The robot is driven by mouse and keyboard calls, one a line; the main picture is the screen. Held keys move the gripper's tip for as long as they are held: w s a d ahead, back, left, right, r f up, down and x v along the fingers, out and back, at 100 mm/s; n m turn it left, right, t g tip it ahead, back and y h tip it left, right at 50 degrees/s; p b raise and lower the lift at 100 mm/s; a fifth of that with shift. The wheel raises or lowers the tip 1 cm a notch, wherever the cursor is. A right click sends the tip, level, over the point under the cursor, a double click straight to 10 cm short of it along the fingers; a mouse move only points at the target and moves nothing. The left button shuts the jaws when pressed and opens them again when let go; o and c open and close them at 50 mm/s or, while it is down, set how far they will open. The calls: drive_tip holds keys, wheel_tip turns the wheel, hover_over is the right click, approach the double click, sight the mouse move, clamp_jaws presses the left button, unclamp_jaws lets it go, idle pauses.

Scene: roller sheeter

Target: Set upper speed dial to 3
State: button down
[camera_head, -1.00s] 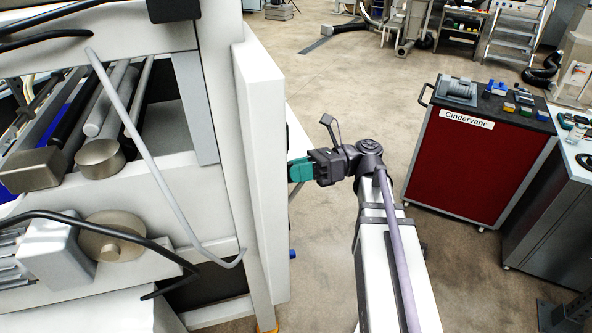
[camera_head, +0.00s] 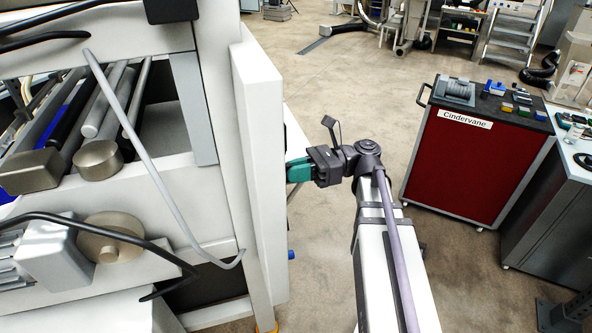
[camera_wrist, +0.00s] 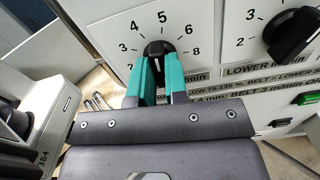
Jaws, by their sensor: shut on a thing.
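The upper speed dial (camera_wrist: 159,49) is a black knob on a white panel in the wrist view. Printed numbers run around it, with 3 at its left, 5 above it and 6 at its upper right. My gripper (camera_wrist: 157,69) has its two teal fingers on either side of the knob and is shut on it. The fingers hide part of the knob, and I cannot surely read which number it points at. In the head view my gripper (camera_head: 289,171) reaches the edge of the machine's white side panel (camera_head: 258,150); the dial is hidden there.
Another black dial (camera_wrist: 291,33), labelled LOWER, sits to the right on the same panel. A green switch (camera_wrist: 307,98) is below it. A red cabinet (camera_head: 470,165) marked Cindervane stands at the right. Open floor lies between it and the machine.

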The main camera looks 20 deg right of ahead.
drive_tip(key=n, duration=1.2)
drive_tip(key=shift+n, duration=0.4)
idle(0.3)
drive_tip(key=c, duration=1.1)
unclamp_jaws()
drive_tip(key=shift+c, duration=0.2)
